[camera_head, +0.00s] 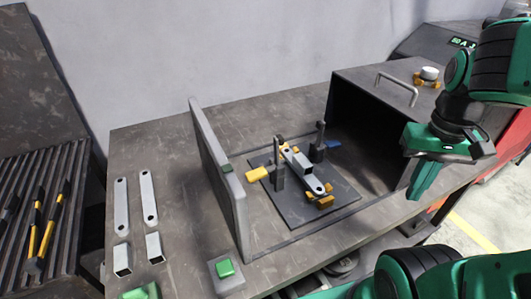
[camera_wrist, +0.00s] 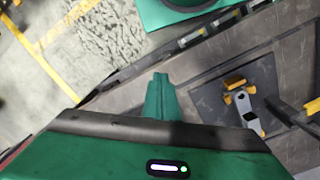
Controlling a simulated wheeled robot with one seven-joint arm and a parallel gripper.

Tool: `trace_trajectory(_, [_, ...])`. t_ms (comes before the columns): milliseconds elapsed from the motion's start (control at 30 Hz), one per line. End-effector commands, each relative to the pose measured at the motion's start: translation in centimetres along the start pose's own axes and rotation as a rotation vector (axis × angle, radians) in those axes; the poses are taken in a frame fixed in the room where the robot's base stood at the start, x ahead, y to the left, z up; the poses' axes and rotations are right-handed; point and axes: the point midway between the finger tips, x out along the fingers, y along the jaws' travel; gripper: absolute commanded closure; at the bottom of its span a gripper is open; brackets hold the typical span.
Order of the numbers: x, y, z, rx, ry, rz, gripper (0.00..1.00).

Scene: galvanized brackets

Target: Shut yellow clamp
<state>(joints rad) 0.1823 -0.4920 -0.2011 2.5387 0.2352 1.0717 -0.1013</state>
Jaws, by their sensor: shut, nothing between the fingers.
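The yellow clamp's handle (camera_head: 257,174) lies low, pointing left, on the left side of the dark fixture plate (camera_head: 335,203) in the head view. Its dark upright part (camera_head: 279,172) stands beside a grey metal bracket (camera_head: 308,175), which lies on the plate between yellow blocks. A second clamp with a blue handle (camera_head: 333,145) is on the far side of the bracket.
A dark open-sided box (camera_head: 365,85) with a handle on top stands behind and right of the fixture. An upright grey panel (camera_head: 215,165) stands left. A green button (camera_head: 224,268) is at the front. Flat brackets (camera_head: 121,205) and short pieces lie on the table's left.

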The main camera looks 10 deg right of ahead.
Motion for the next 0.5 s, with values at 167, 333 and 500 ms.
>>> trace_trajectory(167, [-2.3, -1.7, -3.5, -0.261, -0.003, 0.083, 1.0])
trace_trajectory(333, [-4.8, -4.9, -6.8, -0.555, -0.012, 0.166, 1.0])
trace_trajectory(500, [-7.2, -9.6, -9.0, -0.847, -0.026, 0.234, 1.0])
